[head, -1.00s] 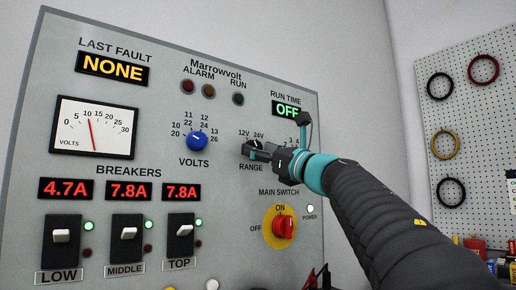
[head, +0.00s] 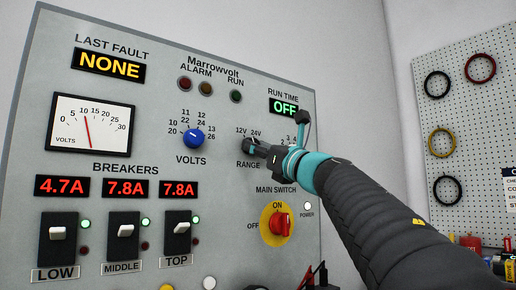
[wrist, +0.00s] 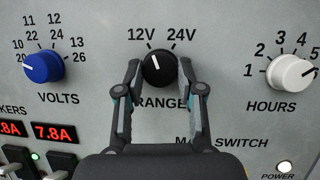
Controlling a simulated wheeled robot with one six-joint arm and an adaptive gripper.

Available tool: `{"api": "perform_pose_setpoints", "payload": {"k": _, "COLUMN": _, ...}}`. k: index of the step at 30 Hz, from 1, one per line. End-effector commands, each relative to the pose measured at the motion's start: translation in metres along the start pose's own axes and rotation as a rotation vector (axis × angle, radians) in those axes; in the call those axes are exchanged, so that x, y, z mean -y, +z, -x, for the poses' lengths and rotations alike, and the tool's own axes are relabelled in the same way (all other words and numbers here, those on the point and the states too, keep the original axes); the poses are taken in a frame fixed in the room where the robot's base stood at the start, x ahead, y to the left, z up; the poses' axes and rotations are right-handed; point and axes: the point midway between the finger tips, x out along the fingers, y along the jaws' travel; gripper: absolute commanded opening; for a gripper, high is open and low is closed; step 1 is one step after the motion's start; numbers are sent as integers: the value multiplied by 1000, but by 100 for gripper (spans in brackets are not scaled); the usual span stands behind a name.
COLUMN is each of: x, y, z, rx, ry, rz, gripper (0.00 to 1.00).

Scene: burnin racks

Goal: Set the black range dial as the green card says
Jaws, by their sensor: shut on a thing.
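The black range dial (wrist: 160,70) sits on the grey panel below the 12V and 24V marks. Its white pointer line tilts slightly left of straight up, toward the 12V side. My gripper (wrist: 160,66) has one finger on each side of the dial and is shut on it. In the head view my gripper (head: 255,148) reaches the panel from the right and hides most of the dial. No green card shows in these frames.
The blue volts dial (wrist: 43,66) is left of the range dial, and the white hours dial (wrist: 291,72) is to its right. The red main switch (head: 281,225) is below my arm. Breakers (head: 123,231) line the lower left. A pegboard (head: 470,120) with cable rings stands at right.

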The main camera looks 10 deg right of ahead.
Motion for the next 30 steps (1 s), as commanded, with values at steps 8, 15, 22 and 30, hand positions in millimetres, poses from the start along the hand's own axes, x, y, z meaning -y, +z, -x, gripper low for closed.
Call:
{"api": "perform_pose_setpoints", "payload": {"k": 8, "x": -3, "y": 2, "z": -1, "rx": 14, "ry": -94, "rz": -226, "gripper": 2}}
{"api": "perform_pose_setpoints", "payload": {"k": 15, "x": -5, "y": 2, "z": -1, "rx": 27, "ry": -183, "rz": -434, "gripper": 2}}
{"api": "perform_pose_setpoints", "payload": {"k": 22, "x": -6, "y": 2, "z": -1, "rx": 36, "ry": -241, "rz": -568, "gripper": 2}}
{"api": "perform_pose_setpoints", "payload": {"k": 30, "x": -6, "y": 1, "z": -1, "rx": 43, "ry": -287, "rz": -673, "gripper": 2}}
